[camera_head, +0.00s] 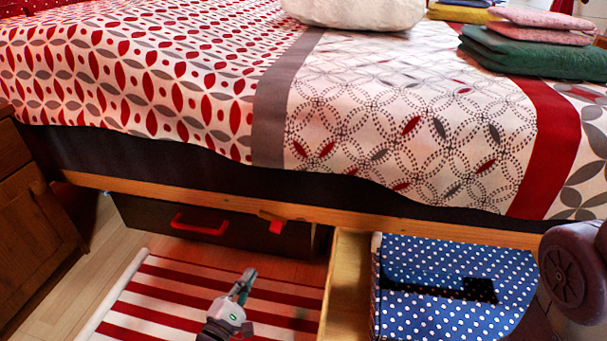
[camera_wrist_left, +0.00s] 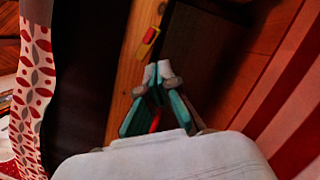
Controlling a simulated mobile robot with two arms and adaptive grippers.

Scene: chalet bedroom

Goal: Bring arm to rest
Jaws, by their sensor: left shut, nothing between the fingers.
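My left gripper (camera_head: 246,277) is low at the bottom middle of the head view, above the red-and-white striped rug (camera_head: 160,308) in front of the bed. Its fingers are shut with nothing between them. In the left wrist view the closed fingertips (camera_wrist_left: 158,72) point toward the bed's wooden edge and a small red-and-yellow piece (camera_wrist_left: 148,42) on it. No contact with that piece can be made out. My right gripper is not in view.
A dark drawer (camera_head: 150,219) with a red handle (camera_head: 199,225) sits under the bed (camera_head: 270,100). An open drawer with a blue dotted lining (camera_head: 450,265) lies right of my left gripper. A wooden cabinet (camera_head: 30,230) stands left. Folded cloths (camera_head: 540,50) lie on the bed.

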